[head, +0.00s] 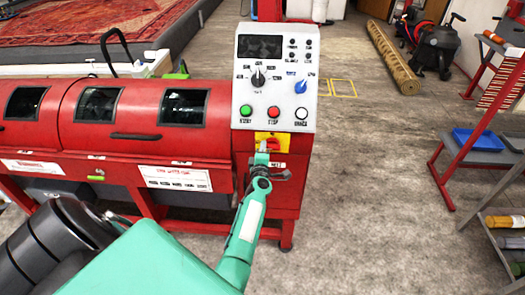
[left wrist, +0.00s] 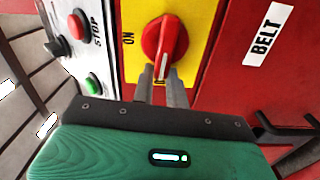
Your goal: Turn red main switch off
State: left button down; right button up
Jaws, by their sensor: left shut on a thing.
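The red main switch (head: 273,144) sits on a yellow plate (head: 261,136) low on the red machine's control column. In the left wrist view the red knob (left wrist: 168,38) shows large, with the word ON on the yellow plate (left wrist: 130,62) left of it. The knob's grip runs up and down in that view. A white mark is at its lower end, not toward ON. My left gripper (head: 264,155) is shut on the knob; its two grey fingers (left wrist: 162,76) close about the lower end of the grip. My right gripper is not in view.
Above the switch is a white panel (head: 272,52) with dials and START and STOP buttons. The floor between is clear.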

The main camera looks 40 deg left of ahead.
pick_arm(q)
jog(key=shift+w+d+f+n, duration=0.1)
jog(key=shift+d+f+n, duration=0.3)
jog(key=shift+d+f, duration=0.1)
jog(key=shift+r, duration=0.15)
jog(key=c, duration=1.6)
grip_release()
jog(key=shift+o, duration=1)
jog(key=shift+w+d+r, duration=0.1)
jog(key=shift+w, duration=0.1)
jog(key=shift+r, duration=0.1)
jog(key=shift+s+a+r, duration=0.1)
jog(key=shift+s+a, duration=0.05)
jog(key=shift+a, duration=0.15)
